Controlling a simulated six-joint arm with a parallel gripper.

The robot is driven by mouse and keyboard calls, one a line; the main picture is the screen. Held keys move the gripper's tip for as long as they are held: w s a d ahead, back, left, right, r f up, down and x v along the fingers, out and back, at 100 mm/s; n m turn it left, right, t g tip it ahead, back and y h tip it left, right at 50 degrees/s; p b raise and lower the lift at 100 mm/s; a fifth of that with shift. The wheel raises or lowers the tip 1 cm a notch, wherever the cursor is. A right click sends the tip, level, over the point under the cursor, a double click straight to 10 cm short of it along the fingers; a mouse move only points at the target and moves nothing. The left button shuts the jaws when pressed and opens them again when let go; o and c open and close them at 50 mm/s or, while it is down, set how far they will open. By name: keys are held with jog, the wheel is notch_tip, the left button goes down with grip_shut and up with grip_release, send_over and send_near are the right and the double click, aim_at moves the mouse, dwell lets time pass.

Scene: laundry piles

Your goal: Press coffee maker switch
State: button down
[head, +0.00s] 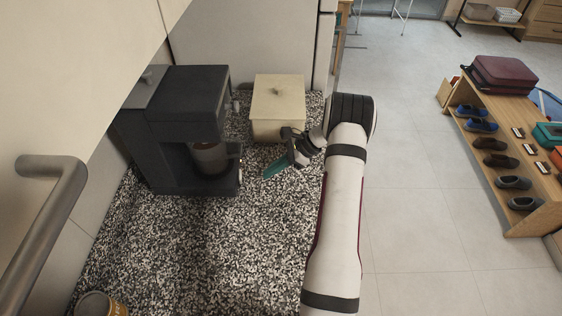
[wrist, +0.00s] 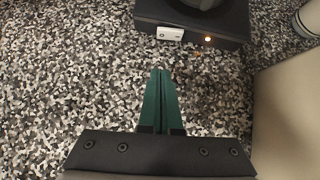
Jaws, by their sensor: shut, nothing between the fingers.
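The dark coffee maker (head: 185,105) stands on the speckled counter at the left in the head view, with a mug (head: 210,158) in its bay. In the wrist view its base (wrist: 225,28) shows at the top. The white switch (wrist: 170,34) sits on the base's front face, with a small orange light (wrist: 208,39) to its right. My gripper (head: 266,175) has green fingers and is in front of the coffee maker, apart from it. In the wrist view the fingers (wrist: 160,72) are together and empty, pointing toward the switch, with bare counter between.
A cream lidded box (head: 278,105) stands behind my gripper on the speckled counter (head: 190,250). A can (head: 98,304) is at the counter's near left. A cabinet handle (head: 50,215) juts in at the left. The counter in front of the coffee maker is clear.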

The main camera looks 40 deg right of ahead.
aim_at(252, 179)
jog(key=w+a, duration=0.1)
jog(key=w+a+f, duration=0.1)
jog(key=w+a, duration=0.1)
jog(key=a, duration=0.1)
jog(key=shift+f, duration=0.3)
jog(key=shift+w+a, duration=0.2)
jog(key=shift+w, duration=0.05)
jog(key=shift+w+a, duration=0.15)
jog(key=shift+a, duration=0.2)
jog(key=shift+w+d, duration=0.5)
jog(key=shift+d, duration=0.15)
jog(key=shift+d, duration=0.1)
